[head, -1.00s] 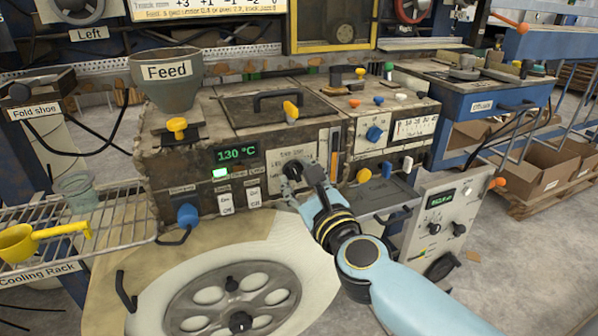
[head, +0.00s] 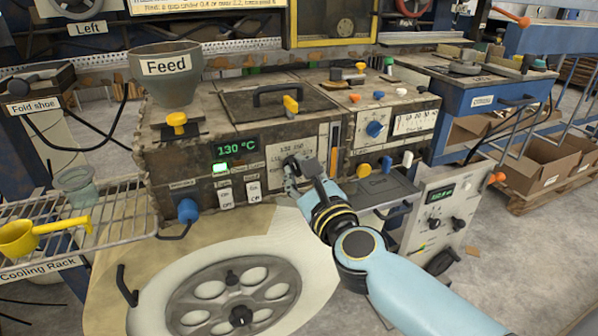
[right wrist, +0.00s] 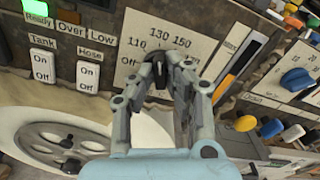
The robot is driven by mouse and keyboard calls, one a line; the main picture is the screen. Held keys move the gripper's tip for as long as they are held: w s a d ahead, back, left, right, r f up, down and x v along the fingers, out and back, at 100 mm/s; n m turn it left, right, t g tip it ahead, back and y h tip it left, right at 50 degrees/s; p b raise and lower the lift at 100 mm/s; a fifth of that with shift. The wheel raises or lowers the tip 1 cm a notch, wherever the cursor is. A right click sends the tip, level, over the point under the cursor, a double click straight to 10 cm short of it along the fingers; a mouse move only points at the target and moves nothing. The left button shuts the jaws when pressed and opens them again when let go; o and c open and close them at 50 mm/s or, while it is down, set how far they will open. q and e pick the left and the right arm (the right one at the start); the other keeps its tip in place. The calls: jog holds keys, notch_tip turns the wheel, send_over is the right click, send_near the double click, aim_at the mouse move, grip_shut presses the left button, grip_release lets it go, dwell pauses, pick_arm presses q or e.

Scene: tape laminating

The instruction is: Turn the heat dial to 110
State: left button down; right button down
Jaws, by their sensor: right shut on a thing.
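The heat dial (right wrist: 159,69) is a dark knob on a pale plate (right wrist: 135,37) printed 110, 130 and 150, with Off at the lower left. A light mark on the knob points up, roughly toward 130. My right gripper (right wrist: 160,73) is shut on the dial, one finger on each side of it. In the head view my right gripper (head: 291,174) covers much of the dial. The green display (head: 236,147) left of the plate reads 130 °C. My left gripper is not in view.
Tank and Hose switches (right wrist: 65,71) sit left of the dial plate, with a lit green Ready lamp (right wrist: 35,8) above. A blue knob (head: 374,129) and a yellow knob (head: 363,170) are to the right. A large spoked wheel (head: 232,295) lies below.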

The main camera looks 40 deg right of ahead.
jog(key=n+p, duration=0.1)
jog(key=n, duration=0.2)
jog(key=shift+n, duration=0.3)
jog(key=shift+a+n+p, duration=0.1)
jog(key=shift+n+p, duration=0.6)
jog(key=shift+n, duration=1.2)
jog(key=shift+f, duration=0.1)
jog(key=c, duration=1.4)
grip_release()
jog(key=shift+o, duration=0.2)
jog(key=v, duration=1.2)
